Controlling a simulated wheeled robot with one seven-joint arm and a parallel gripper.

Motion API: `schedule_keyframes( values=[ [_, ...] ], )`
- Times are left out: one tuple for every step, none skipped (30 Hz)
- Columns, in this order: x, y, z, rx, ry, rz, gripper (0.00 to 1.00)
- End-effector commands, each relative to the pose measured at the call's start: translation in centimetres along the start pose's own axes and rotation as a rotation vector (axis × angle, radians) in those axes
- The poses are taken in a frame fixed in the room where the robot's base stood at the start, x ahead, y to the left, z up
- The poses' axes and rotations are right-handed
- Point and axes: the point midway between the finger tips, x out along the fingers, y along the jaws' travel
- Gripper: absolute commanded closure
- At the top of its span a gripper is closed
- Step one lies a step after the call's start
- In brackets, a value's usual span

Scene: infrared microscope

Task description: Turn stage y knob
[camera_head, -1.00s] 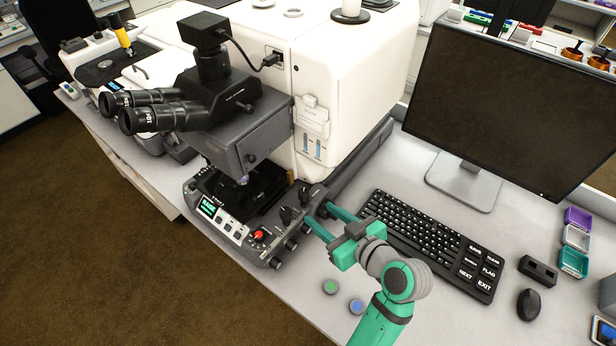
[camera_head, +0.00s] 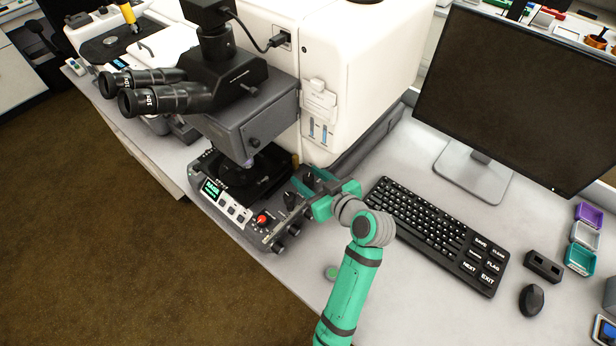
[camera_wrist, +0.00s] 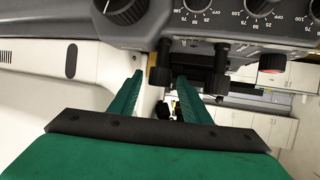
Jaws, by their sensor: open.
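The microscope control panel (camera_head: 240,215) has black knobs on its top, a red knob (camera_head: 262,219) and black knobs on its front edge (camera_head: 295,230). My gripper (camera_head: 308,197) is at the panel's right end, its fingers pointing toward it. In the wrist view, my open gripper (camera_wrist: 160,82) has one finger on each side of a black cylindrical knob (camera_wrist: 160,66) that hangs below the dial panel. The fingers look apart from the knob, but contact is hard to judge. A second black knob (camera_wrist: 219,72) is right of the right finger. I cannot read which is the stage y knob.
The keyboard (camera_head: 435,235) lies right of my gripper, with the monitor (camera_head: 510,100) behind it and a mouse (camera_head: 531,301) further right. The white microscope body (camera_head: 350,90) rises behind the panel.

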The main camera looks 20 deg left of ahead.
Motion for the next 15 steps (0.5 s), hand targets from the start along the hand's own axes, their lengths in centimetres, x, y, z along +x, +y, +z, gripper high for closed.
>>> schedule_keyframes(
  values=[
    [0.24,0.00,0.00,0.000,0.000,0.000,0.57],
    [0.33,0.01,0.01,0.000,0.000,0.000,0.57],
    [0.41,0.03,0.01,0.000,0.000,0.001,0.57],
    [0.45,0.03,0.02,0.000,0.000,0.001,0.57],
    [0.47,0.03,0.02,0.000,0.000,0.001,0.57],
    [0.48,0.03,0.02,0.000,0.000,0.001,0.57],
    [0.48,0.03,0.02,0.000,0.000,0.001,0.57],
    [0.47,0.03,0.02,0.000,0.000,0.001,0.57],
    [0.47,0.03,0.02,0.000,0.000,0.001,0.57],
    [0.47,0.02,0.02,0.000,0.000,0.001,0.57],
    [0.46,0.02,0.02,0.000,0.000,0.001,0.59],
    [0.46,0.02,0.02,0.000,0.000,0.001,0.69],
    [0.46,0.01,0.02,0.000,0.000,0.001,0.76],
    [0.46,0.01,0.02,0.000,0.000,0.001,0.83],
    [0.45,0.01,0.02,0.000,0.000,0.001,0.92]
  ],
)
